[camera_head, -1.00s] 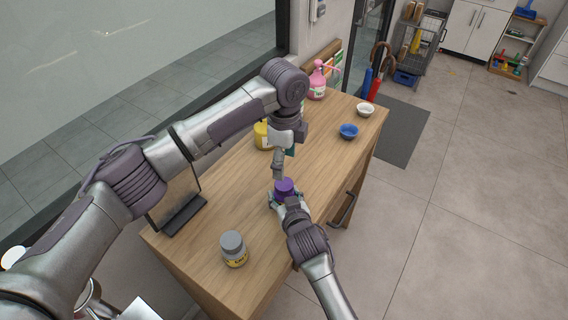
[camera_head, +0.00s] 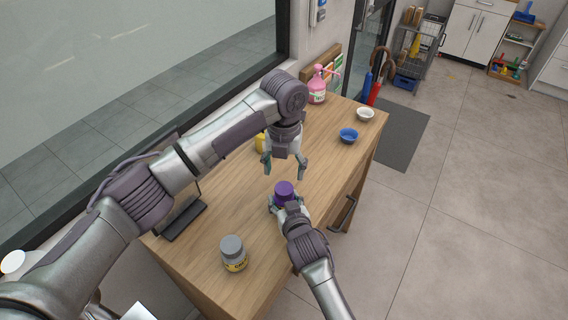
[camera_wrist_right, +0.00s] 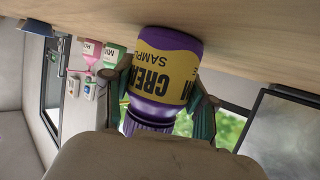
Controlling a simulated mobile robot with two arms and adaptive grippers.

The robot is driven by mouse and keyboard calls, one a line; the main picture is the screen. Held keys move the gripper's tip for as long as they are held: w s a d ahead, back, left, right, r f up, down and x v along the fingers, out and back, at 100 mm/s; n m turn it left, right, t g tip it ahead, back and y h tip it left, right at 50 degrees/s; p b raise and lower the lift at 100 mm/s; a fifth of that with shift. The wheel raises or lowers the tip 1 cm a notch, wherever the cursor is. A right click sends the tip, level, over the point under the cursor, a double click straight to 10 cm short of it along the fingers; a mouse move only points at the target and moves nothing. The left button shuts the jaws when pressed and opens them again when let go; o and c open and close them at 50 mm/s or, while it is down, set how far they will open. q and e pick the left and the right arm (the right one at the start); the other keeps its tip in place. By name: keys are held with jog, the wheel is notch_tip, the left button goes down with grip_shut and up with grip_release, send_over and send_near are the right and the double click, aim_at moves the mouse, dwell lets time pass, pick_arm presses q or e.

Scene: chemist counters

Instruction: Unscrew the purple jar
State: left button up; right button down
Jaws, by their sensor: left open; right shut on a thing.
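The purple jar (camera_head: 284,189) stands upright on the wooden counter, its purple lid on top. In the right wrist view the jar (camera_wrist_right: 165,75) shows a yellow label with "CREAM SAMPLE" lettering and a ribbed purple lid, and that picture is upside down. My right gripper (camera_head: 281,203) is shut around the jar's body from the front, with a finger on each side. My left gripper (camera_head: 285,174) points down above the jar, fingers spread and empty, apart from the lid.
A grey-lidded jar (camera_head: 234,254) stands at the counter's near end. A yellow container (camera_head: 260,143) is partly hidden behind my left gripper. A pink pump bottle (camera_head: 317,86), a blue bowl (camera_head: 348,135) and a white bowl (camera_head: 365,114) stand farther back. A dark tablet stand (camera_head: 184,219) is at left.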

aim_at(284, 187)
pick_arm(q)
notch_tip(284, 187, down, 7)
jog(key=shift+r, duration=0.1)
dwell(0.3)
